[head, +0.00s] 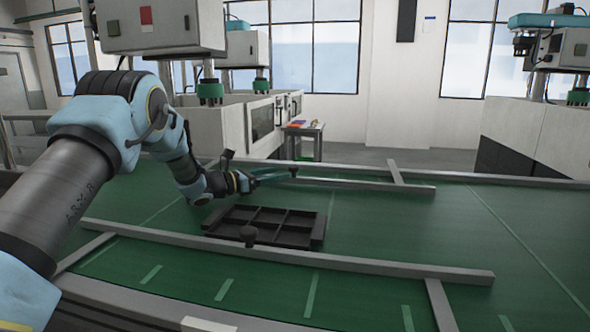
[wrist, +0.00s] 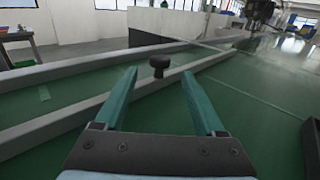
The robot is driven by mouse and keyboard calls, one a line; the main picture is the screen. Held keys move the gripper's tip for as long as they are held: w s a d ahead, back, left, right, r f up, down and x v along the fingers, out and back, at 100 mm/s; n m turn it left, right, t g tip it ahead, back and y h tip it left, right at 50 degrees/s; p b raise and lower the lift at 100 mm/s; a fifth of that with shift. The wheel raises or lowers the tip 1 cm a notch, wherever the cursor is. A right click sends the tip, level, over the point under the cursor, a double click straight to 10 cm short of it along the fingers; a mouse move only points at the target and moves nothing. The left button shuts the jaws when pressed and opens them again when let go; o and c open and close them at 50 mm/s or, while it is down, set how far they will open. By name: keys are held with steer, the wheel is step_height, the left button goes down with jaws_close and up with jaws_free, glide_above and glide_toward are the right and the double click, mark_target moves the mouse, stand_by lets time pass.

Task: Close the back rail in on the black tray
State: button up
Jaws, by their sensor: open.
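The black tray (head: 318,222) lies flat on the green belt, divided into several compartments. The back rail (head: 360,184) is a long grey bar with a dark knob (head: 293,170); a strip of belt separates it from the tray's far side. In the wrist view, the back rail (wrist: 100,103) crosses ahead of the fingers. Its knob (wrist: 159,63) lines up with the gap between the fingertips; how deep it sits there is unclear. My gripper (head: 282,175) is open and level, beyond the tray, and holds nothing. The wrist view shows my gripper's (wrist: 160,80) teal fingers apart.
A front rail (head: 400,264) with its own dark knob (head: 248,234) runs along the tray's near edge; contact is hard to tell. A short grey crossbar (head: 396,172) meets the back rail. The belt right of the tray is clear. White machines (head: 250,120) stand behind.

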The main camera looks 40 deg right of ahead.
mark_target(294, 170)
steer(key=p+x, duration=0.1)
steer(key=x, duration=0.5)
steer(key=shift+d+p, duration=0.3)
steer(key=shift+p, duration=0.1)
jaws_close()
stand_by(1.0)
